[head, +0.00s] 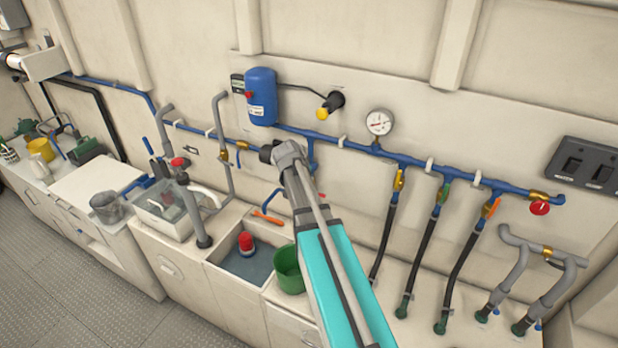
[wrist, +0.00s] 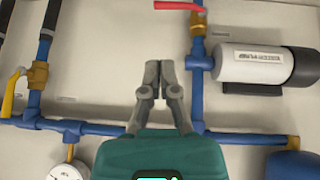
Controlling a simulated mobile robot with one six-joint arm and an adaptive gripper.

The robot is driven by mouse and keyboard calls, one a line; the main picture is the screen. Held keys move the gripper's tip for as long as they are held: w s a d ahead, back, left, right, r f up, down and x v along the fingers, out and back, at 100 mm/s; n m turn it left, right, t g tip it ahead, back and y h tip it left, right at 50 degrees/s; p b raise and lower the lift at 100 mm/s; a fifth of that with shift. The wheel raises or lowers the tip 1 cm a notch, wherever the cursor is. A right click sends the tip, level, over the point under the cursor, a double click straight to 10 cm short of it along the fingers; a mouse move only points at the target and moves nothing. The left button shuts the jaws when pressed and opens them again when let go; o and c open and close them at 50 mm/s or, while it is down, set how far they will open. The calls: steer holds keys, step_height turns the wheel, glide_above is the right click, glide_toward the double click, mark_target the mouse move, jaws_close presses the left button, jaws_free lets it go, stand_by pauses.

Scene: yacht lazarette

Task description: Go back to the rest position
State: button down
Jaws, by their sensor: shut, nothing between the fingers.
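My gripper (head: 270,152) is at the end of my raised arm, in front of the wall pipework in the head view. It is left of the pressure gauge and below the blue tank. In the wrist view my gripper (wrist: 159,68) has its grey fingers together at the tips, with nothing held between them. Behind the fingers are pale wall and blue pipe. I cannot tell the exact gap between the fingers and the wall.
The blue pipe (head: 415,162) runs along the wall with a gauge (head: 379,122) and hanging hoses. A blue tank (head: 262,97) is above my gripper. A red-handled valve (wrist: 198,22) and white pump (wrist: 254,64) are close in the wrist view. Below are a green bucket (head: 288,268) and an open bin.

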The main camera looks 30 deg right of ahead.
stand_by(0.4)
steer(key=s+a+f+n+g+y+b, duration=0.1)
steer(key=s+a+f+n+y+b, duration=0.2)
steer(key=s+a+f+n+b, duration=0.2)
steer(key=s+a+f+n+g+y+b, duration=0.2)
steer(key=s+a+f+n+b, duration=0.3)
steer(key=s+a+f+b, duration=0.6)
steer(key=s+a+f+y, duration=0.1)
steer(key=s+a+f, duration=0.2)
steer(key=a, duration=0.5)
steer(key=shift+a+f+n, duration=0.3)
steer(key=shift+a+n, duration=0.1)
